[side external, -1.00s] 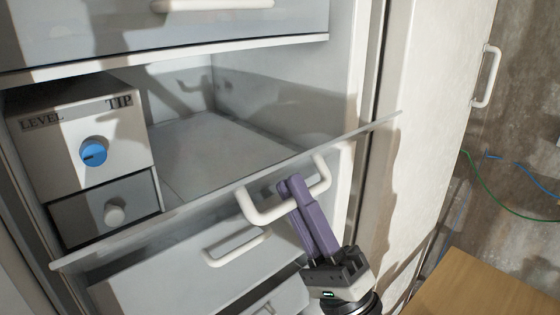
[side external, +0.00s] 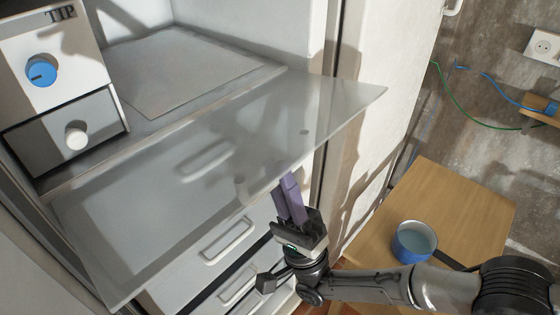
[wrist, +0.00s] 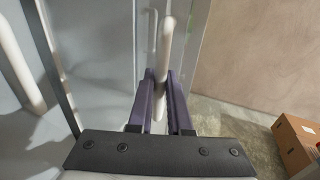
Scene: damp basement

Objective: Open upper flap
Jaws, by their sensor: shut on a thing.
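The upper flap (side external: 290,125) is a see-through grey panel. It is swung outward and down from the cabinet, leaning out from the lower edge of the open compartment (side external: 180,65). My gripper (side external: 286,185) is at the flap's front edge, its purple fingers pointing up beneath it. In the wrist view, the fingers (wrist: 160,90) are shut around a white bar handle (wrist: 164,50). The flap mostly hides this handle in the side view.
A box with a blue knob (side external: 41,71) and a small drawer (side external: 65,133) stands in the compartment. Drawers with white handles (side external: 229,242) lie below the flap. A wooden table (side external: 470,205) with a blue pot (side external: 414,242) stands right. A cardboard box (wrist: 296,145) shows in the wrist view.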

